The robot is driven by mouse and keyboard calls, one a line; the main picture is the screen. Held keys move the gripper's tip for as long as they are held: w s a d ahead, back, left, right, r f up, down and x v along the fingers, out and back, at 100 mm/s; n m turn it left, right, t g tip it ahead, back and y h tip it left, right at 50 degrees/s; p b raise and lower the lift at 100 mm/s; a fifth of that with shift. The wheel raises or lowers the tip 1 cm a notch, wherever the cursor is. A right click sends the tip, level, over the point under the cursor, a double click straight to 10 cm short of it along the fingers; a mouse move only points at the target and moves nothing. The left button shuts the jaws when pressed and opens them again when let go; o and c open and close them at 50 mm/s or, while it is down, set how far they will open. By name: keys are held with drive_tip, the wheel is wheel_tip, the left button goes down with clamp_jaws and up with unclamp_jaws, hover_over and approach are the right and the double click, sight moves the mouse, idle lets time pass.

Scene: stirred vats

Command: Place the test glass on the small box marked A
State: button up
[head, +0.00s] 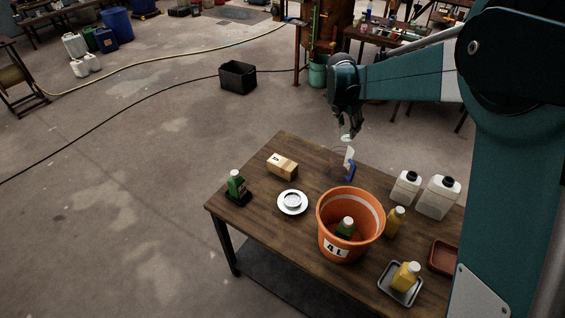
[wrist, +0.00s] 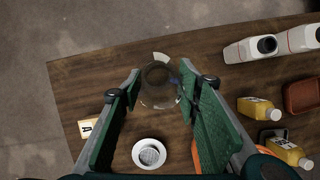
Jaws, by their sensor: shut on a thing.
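The test glass (wrist: 159,88) is clear and sits between the two fingers of my gripper (wrist: 160,84) in the wrist view. My gripper is shut on it. In the head view my gripper (head: 347,132) hangs over the far part of the table, and the glass is hard to make out below it. The small box (head: 282,166) is pale brown and lies on the table to the left of my gripper. In the wrist view the box (wrist: 91,128) shows its letter A, at the lower left and partly hidden by a finger.
A white dish (head: 292,202) and a green bottle (head: 236,184) are near the box. An orange bucket (head: 335,243) stands to the right of the dish. White jugs (head: 437,197) and yellow bottles (head: 394,222) fill the right side.

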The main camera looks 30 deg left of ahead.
drive_tip(key=s+a+f+n+y+p, duration=0.1)
drive_tip(key=s+a, duration=0.5)
drive_tip(key=a, duration=0.5)
drive_tip(key=s+a+f+n, duration=0.1)
drive_tip(key=s+a, duration=0.4)
drive_tip(key=a, duration=0.7)
hover_over(282, 162)
drive_tip(key=shift+d+f, duration=0.1)
drive_tip(key=shift+f, duration=2.15)
wheel_tip(282, 162, down, 6)
drive_tip(key=shift+f, duration=0.15)
drive_tip(key=shift+f, duration=0.1)
drive_tip(key=shift+f, duration=1.75)
drive_tip(key=shift+f+b, duration=0.15)
drive_tip(key=shift+b, duration=0.2)
drive_tip(key=o, duration=0.9)
